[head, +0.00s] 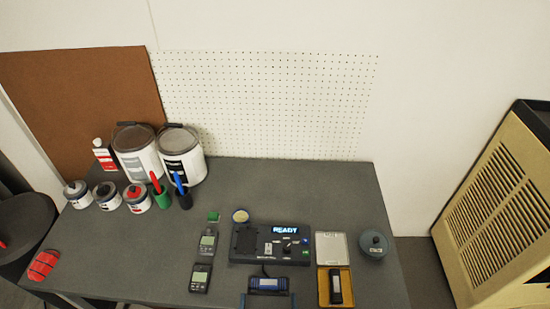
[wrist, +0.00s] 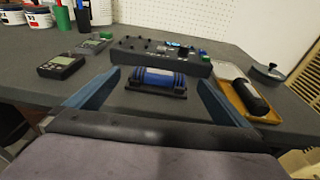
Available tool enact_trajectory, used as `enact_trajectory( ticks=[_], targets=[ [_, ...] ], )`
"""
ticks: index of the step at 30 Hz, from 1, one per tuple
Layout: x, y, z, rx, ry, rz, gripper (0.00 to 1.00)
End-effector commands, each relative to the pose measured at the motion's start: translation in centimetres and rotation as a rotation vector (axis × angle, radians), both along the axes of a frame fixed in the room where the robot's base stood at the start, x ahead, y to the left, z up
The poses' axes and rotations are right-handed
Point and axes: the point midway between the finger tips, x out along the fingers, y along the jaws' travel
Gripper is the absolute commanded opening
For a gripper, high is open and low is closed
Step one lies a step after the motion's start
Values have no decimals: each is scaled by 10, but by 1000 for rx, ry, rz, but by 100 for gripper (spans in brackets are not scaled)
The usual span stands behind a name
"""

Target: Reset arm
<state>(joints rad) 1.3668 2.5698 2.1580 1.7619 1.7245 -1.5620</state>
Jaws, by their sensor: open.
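My gripper (wrist: 159,84) is open, with its two blue-grey fingers spread wide in the wrist view. Its fingertips (head: 268,300) also show at the bottom edge of the head view. A blue cylinder (wrist: 158,78) lies in a dark cradle, seen between the fingers with a gap on both sides. The same blue cylinder (head: 268,284) shows in the head view, in front of the black console. No finger visibly touches it. The black console (head: 270,243) has a lit display reading READY. Most of my arm is out of view.
An open yellow case (head: 323,290) with a black cylinder (head: 335,287) lies right of the cradle, beside a round lidded pot (head: 373,244). Two handheld meters (head: 201,277) lie left. Paint cans (head: 182,155) and markers stand back left. The left-middle of the grey table is clear.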

Motion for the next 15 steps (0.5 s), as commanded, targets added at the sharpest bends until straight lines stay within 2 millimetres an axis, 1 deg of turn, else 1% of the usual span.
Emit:
enact_trajectory(
  ticks=[5, 8, 11, 15],
  targets=[
    [3, -12, 10, -35, -105, 77, 100],
    [4, -20, 24, -67, -213, 169, 100],
    [0, -27, 41, -107, -343, 305, 100],
    [-17, -30, 64, -172, -522, 548, 100]
  ],
)
